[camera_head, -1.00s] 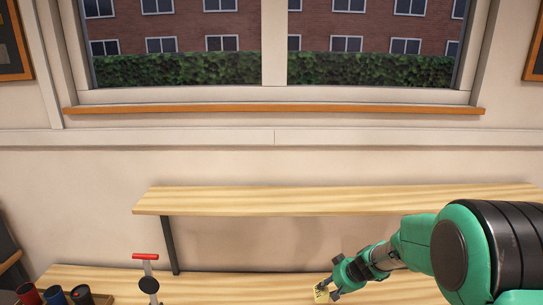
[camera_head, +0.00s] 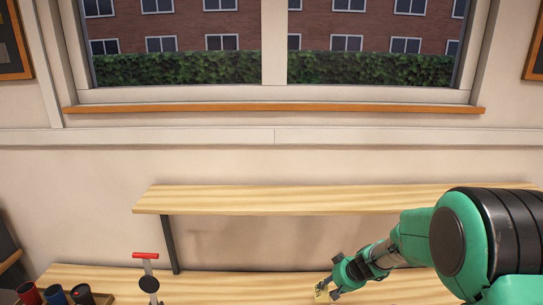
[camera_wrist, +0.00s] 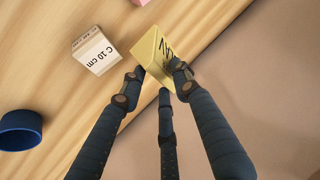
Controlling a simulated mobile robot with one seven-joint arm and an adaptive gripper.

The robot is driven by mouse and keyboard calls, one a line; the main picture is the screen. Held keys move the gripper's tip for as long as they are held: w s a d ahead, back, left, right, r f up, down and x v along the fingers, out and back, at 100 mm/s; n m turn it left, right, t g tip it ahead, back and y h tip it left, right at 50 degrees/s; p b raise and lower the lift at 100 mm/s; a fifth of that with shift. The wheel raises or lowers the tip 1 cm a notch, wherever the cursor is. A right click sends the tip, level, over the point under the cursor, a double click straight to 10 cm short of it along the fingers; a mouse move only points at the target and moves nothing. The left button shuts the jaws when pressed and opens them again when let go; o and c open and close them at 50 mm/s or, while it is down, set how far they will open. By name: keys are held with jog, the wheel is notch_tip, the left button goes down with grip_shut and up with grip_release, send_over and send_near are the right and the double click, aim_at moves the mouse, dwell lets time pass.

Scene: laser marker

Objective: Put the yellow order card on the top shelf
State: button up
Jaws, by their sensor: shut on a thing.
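The yellow order card (camera_head: 321,291) is in my gripper (camera_head: 332,288), just above the lower wooden surface in the head view. In the wrist view the yellow card (camera_wrist: 148,49) has dark lettering and sits tilted between the fingertips of my gripper (camera_wrist: 155,78), which are shut on it. Part of the card is hidden behind the fingers. The top shelf (camera_head: 250,201) is a bare pale wooden board, above and behind my gripper in the head view.
The lower wooden surface (camera_head: 230,288) holds a red-handled tool (camera_head: 147,272) and a tray of dark cylinders (camera_head: 60,296) at left. The wrist view shows a white block marked "C 10 cm" (camera_wrist: 95,52) and a blue ring (camera_wrist: 19,130). A dark post (camera_head: 170,245) supports the shelf.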

jog(key=shift+r, duration=0.15)
dwell(0.3)
jog(key=s+d+r+m+h+p, duration=0.1)
jog(key=s+d+r+p, duration=0.3)
jog(key=d+r+p, duration=0.5)
jog(key=s+d+r+m+p, duration=0.1)
jog(key=s+d+r+p, duration=0.2)
jog(key=d+r+p, duration=0.6)
jog(key=s+d+r+m+h+p, duration=0.15)
jog(key=s+d+r+p, duration=0.35)
jog(key=r, duration=0.7)
jog(key=w+r+n+y, duration=0.2)
jog(key=w+r, duration=0.6)
jog(key=w, duration=0.4)
jog(key=w+a+r+n, duration=0.1)
jog(key=w+a+r, duration=0.5)
jog(key=w+a, duration=0.4)
jog(key=shift+w+a, duration=0.2)
jog(key=shift+w, duration=0.45)
jog(key=shift+n+y, duration=0.25)
jog(key=shift+f, duration=0.15)
jog(key=shift+f+b, duration=0.75)
jog(key=shift+f, duration=2.5)
grip_shut()
